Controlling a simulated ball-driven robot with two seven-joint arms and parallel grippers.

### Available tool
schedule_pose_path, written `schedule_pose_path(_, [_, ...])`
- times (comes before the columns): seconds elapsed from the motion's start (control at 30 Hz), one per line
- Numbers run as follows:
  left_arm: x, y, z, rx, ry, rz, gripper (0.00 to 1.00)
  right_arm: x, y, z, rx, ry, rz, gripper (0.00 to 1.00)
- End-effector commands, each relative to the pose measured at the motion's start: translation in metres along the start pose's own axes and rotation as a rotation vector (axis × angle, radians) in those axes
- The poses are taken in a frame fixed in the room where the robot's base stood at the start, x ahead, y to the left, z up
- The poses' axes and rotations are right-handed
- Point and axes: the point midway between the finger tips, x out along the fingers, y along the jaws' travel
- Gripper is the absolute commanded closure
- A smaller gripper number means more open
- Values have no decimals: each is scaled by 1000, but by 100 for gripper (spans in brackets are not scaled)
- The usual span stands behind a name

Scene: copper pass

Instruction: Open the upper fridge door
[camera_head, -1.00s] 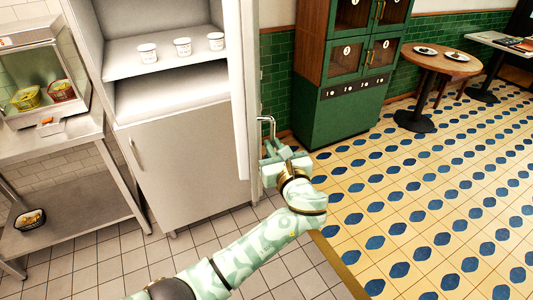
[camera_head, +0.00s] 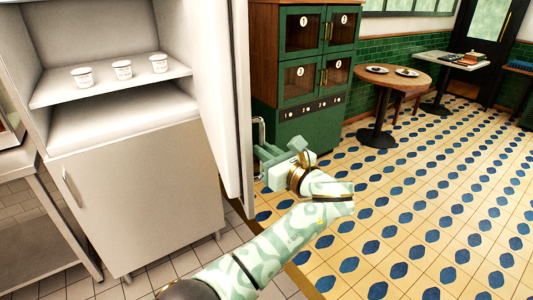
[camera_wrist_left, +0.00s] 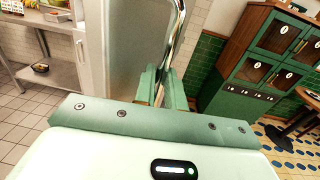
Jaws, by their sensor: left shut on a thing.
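The upper fridge door (camera_head: 216,75) stands wide open, seen nearly edge-on to the right of the fridge's upper compartment. Its metal bar handle (camera_wrist_left: 174,40) runs up from between my left gripper's fingers in the left wrist view. My left gripper (camera_head: 268,162) is shut on this handle at the door's outer side. Three white cups (camera_head: 122,70) stand on the shelf inside the open compartment. The lower fridge door (camera_head: 140,195) is closed, with its own handle (camera_head: 72,188) at its left. My right gripper is not in view.
A green cabinet (camera_head: 308,85) with numbered compartments stands behind the door to the right. A round wooden table (camera_head: 392,80) with plates is farther right. A steel table (camera_head: 40,200) stands left of the fridge. The patterned floor (camera_head: 440,190) on the right is clear.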

Motion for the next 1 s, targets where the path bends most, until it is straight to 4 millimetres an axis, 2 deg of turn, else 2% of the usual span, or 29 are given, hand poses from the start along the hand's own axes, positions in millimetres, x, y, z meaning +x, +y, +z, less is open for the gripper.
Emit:
schedule_pose_path(0.07, [4, 2, 5, -4, -11, 6, 100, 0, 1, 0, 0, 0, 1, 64])
schedule_pose_path(0.1, [4, 2, 5, -4, -11, 6, 77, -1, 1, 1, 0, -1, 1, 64])
schedule_pose_path(0.13, [4, 2, 5, -3, -11, 6, 69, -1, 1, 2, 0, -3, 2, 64])
schedule_pose_path(0.17, [4, 2, 4, -3, -10, 6, 67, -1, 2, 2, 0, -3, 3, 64])
schedule_pose_path(0.47, [-4, 0, 2, -3, -5, 1, 67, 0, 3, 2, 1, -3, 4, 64])
schedule_pose_path(0.73, [-50, 0, 1, -1, -9, 3, 67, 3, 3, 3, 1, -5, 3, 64])
schedule_pose_path(1.0, [-69, 1, 1, -1, -6, 6, 67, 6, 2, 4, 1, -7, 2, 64])
